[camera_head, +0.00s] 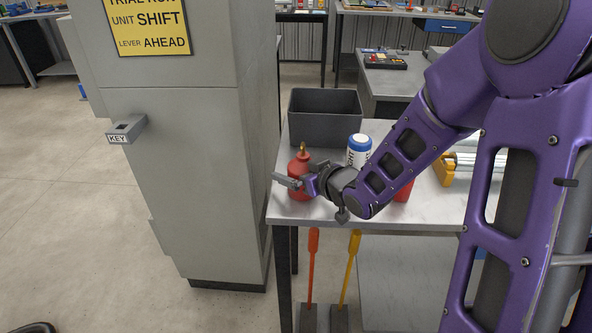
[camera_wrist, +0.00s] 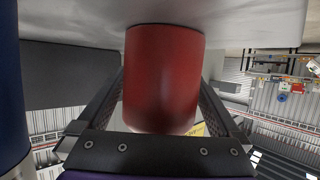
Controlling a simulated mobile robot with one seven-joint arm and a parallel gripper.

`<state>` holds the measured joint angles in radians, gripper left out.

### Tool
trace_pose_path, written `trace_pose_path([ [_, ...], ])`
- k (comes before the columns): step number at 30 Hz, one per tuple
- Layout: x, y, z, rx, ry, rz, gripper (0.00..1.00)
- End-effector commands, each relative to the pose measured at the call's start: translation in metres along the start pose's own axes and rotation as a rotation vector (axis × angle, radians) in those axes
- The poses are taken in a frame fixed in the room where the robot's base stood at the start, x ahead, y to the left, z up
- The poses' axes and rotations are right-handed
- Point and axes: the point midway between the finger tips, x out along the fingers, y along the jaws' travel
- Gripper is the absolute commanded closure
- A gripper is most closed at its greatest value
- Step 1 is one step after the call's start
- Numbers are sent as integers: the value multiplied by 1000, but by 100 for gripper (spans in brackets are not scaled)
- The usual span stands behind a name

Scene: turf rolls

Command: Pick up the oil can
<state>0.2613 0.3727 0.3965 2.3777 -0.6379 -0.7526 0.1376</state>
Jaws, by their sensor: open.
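The oil can (camera_head: 299,170) is red with a brass spout on top. It stands upright near the left front corner of the grey worktable (camera_head: 311,208). My gripper (camera_head: 290,182) is at the can's body, reaching in from the right. In the wrist view, which looks upside down, the red can body (camera_wrist: 163,75) is between the two fingers of my gripper (camera_wrist: 161,100). The fingers are open, one on each side of the can. Whether either finger touches it I cannot tell. My wrist hides part of the can in the head view.
A dark grey bin (camera_head: 325,120) stands behind the can. Another red object (camera_head: 402,191) is partly hidden by my arm. A tall grey cabinet (camera_head: 205,160) stands close on the left.

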Motion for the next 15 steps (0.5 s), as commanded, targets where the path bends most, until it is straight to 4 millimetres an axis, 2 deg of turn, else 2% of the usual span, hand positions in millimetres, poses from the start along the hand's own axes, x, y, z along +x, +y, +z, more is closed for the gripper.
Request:
trace_pose_path([
  [9, -1, 0, 1, -1, 0, 0, 0],
  [15, -1, 0, 1, -1, 0, 0, 36],
])
